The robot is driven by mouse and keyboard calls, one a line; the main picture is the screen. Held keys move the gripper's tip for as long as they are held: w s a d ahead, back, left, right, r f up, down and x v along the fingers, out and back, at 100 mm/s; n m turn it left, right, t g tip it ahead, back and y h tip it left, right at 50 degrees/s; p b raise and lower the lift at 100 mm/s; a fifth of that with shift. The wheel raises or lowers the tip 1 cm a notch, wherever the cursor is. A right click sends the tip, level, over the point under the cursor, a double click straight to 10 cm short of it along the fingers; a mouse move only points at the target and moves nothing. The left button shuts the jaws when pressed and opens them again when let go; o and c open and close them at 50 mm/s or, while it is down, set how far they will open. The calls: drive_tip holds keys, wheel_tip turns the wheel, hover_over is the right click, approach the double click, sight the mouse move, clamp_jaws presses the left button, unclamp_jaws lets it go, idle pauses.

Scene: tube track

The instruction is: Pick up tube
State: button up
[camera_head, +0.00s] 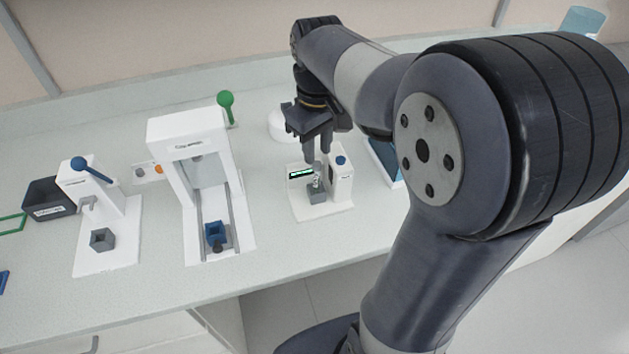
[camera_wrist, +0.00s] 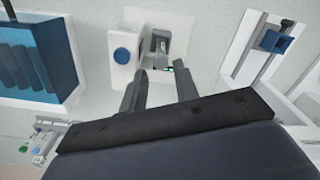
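A small clear tube (camera_head: 316,180) stands upright in the grey holder (camera_head: 317,196) of a white device (camera_head: 341,182) with a blue button and a lit display. My gripper (camera_head: 319,161) is just above the tube, pointing down, with its fingers apart. In the wrist view, the two grey fingers (camera_wrist: 161,84) reach toward the holder (camera_wrist: 160,47), with a gap between them. The tube (camera_wrist: 178,64) is small and partly hidden there, near the fingertips. I see nothing held between the fingers.
A white press-like machine (camera_head: 187,140) with a blue holder (camera_head: 215,233) and green-knobbed lever stands to the left. Further left are a blue-levered device (camera_head: 90,190) and a black box (camera_head: 48,198). A blue tray (camera_wrist: 35,62) stands beside the device in the wrist view.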

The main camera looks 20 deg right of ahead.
sight(317, 164)
drive_tip(key=shift+f, duration=2.7)
drive_tip(key=shift+c, duration=0.4)
drive_tip(key=c, duration=0.4)
